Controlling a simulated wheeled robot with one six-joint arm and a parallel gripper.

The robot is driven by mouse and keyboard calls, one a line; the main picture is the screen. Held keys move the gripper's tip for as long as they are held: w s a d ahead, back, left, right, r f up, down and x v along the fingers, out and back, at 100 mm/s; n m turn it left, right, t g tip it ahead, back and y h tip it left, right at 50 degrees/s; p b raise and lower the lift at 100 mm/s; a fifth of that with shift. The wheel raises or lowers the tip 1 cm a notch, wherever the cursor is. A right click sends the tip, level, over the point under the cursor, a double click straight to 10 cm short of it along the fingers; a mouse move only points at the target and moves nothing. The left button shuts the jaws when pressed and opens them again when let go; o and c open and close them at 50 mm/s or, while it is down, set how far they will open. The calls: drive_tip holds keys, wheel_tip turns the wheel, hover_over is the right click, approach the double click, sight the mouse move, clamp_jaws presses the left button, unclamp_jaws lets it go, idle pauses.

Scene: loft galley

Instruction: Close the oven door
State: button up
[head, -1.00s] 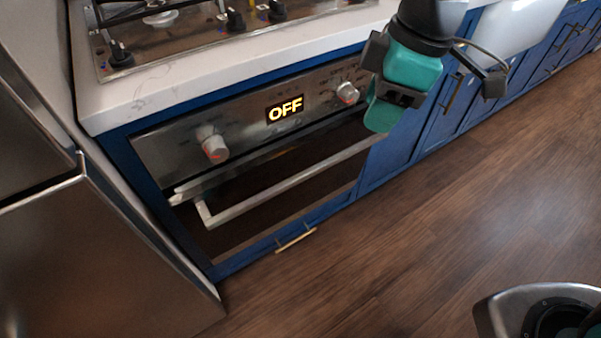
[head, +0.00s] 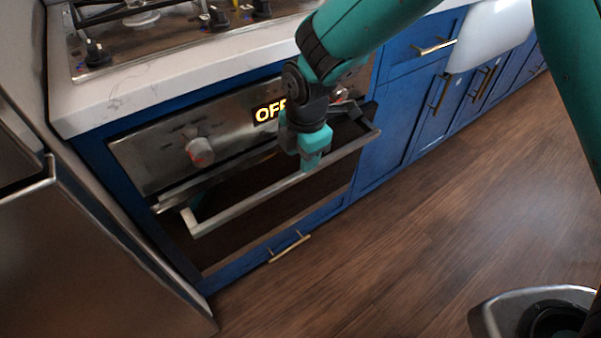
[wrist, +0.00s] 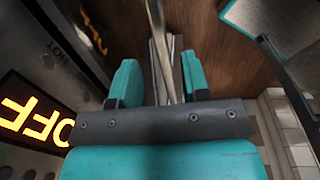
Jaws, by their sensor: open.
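The oven door (head: 270,220) stands ajar, its top edge tilted out from the control panel. A dark gap shows between them. Its silver bar handle (head: 245,203) runs along the front. My gripper (head: 312,162) points down at the handle, right of its middle. In the wrist view my gripper (wrist: 160,82) is open, with a teal finger on each side. The handle bar (wrist: 160,45) shows between and beyond the fingers. I cannot tell whether either finger touches it. My arm hides part of the door's top and the panel.
The oven panel (head: 160,160) has a knob (head: 200,151) and a lit OFF display (head: 268,111). A white counter (head: 140,98) with a cooktop is above. A steel fridge (head: 95,250) stands close on the left. Blue cabinets (head: 395,125) are on the right.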

drive_tip(key=f, duration=0.6)
drive_tip(key=shift+w+a+b, duration=0.15)
drive_tip(key=shift+w+b, duration=0.15)
clamp_jaws()
